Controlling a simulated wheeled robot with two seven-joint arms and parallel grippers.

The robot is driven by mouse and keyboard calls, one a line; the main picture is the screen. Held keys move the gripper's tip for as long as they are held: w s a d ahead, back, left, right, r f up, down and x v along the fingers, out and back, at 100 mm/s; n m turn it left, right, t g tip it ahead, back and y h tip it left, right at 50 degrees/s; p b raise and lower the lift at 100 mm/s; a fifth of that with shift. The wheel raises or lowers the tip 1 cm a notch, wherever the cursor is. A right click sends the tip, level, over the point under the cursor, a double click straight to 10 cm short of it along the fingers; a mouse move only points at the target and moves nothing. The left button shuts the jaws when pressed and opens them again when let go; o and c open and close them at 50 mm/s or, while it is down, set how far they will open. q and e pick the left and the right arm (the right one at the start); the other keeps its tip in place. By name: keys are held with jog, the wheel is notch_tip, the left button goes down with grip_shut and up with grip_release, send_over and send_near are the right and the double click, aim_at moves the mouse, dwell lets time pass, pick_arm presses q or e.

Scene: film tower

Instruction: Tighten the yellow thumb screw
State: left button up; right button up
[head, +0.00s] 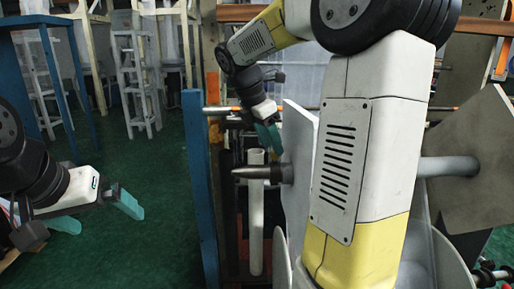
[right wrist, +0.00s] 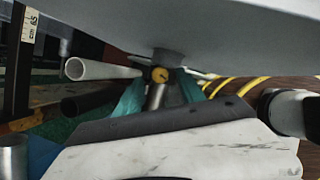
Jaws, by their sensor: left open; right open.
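The yellow thumb screw (right wrist: 160,74) shows in the right wrist view as a small round yellow head on a dark collar around a grey metal shaft (right wrist: 155,98). My right gripper (right wrist: 161,84) is open, with one teal finger on each side of the screw. I cannot tell whether the fingers touch it. In the head view my right gripper (head: 268,136) is just above the shaft with the pointed tip (head: 248,172), and the screw itself cannot be made out there. My left gripper (head: 98,213) is open and empty at the far left, away from the shaft.
A grey panel (head: 299,150) stands right beside the shaft's collar. A blue post (head: 200,180) and a white tube (head: 256,215) stand to its left. The white tube also shows in the right wrist view (right wrist: 100,70). Green floor around my left gripper is open.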

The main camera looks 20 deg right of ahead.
jog(key=shift+x, duration=0.9)
grip_shut()
